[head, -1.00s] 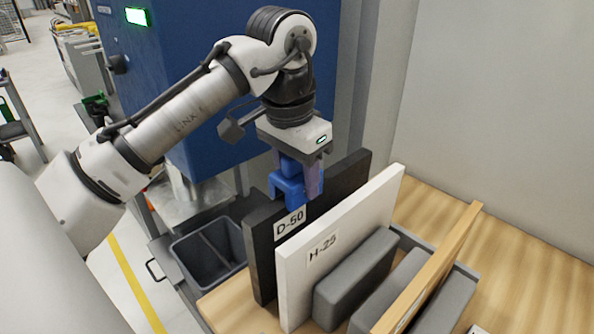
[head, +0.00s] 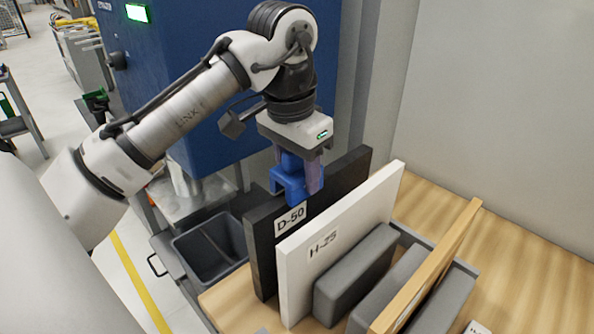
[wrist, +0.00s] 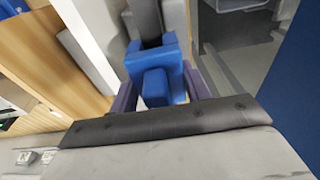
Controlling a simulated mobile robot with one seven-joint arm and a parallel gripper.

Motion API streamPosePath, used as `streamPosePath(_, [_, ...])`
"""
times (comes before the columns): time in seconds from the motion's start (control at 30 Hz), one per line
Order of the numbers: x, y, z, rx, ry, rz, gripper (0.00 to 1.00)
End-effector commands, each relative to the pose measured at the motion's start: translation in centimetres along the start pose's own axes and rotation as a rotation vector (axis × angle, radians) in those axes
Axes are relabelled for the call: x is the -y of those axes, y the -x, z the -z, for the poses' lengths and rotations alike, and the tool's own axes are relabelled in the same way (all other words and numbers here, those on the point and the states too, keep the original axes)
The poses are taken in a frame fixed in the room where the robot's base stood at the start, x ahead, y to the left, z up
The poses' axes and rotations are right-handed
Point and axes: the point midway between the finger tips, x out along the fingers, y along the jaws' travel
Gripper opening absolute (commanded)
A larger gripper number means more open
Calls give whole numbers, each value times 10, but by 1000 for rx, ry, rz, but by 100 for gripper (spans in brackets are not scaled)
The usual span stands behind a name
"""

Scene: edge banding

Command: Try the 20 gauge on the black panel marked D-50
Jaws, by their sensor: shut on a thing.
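The black panel (head: 260,262) marked D-50 stands upright on the wooden bench, its label (head: 290,219) facing the camera. My gripper (head: 298,184) is shut on a blue gauge (head: 290,187) and holds it at the top edge of the black panel. In the wrist view the blue gauge (wrist: 157,72) sits between my fingers, with the dark panel edge just beyond it. No number can be read on the gauge. I cannot tell whether its slot is around the panel edge or just above it.
A white panel (head: 293,285) marked H-25 stands close in front of the black one. Grey blocks (head: 352,278) and a wooden board (head: 425,268) stand to the right. A grey bin (head: 212,250) is at the left. A blue machine (head: 190,60) stands behind.

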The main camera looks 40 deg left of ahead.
Motion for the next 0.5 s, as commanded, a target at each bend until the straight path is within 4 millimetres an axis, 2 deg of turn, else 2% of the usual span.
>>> streamPosePath(0.03, [0,7,1,-1,0,-1,18])
streamPosePath(0.5, [0,35,5,-2,-1,-1,18])
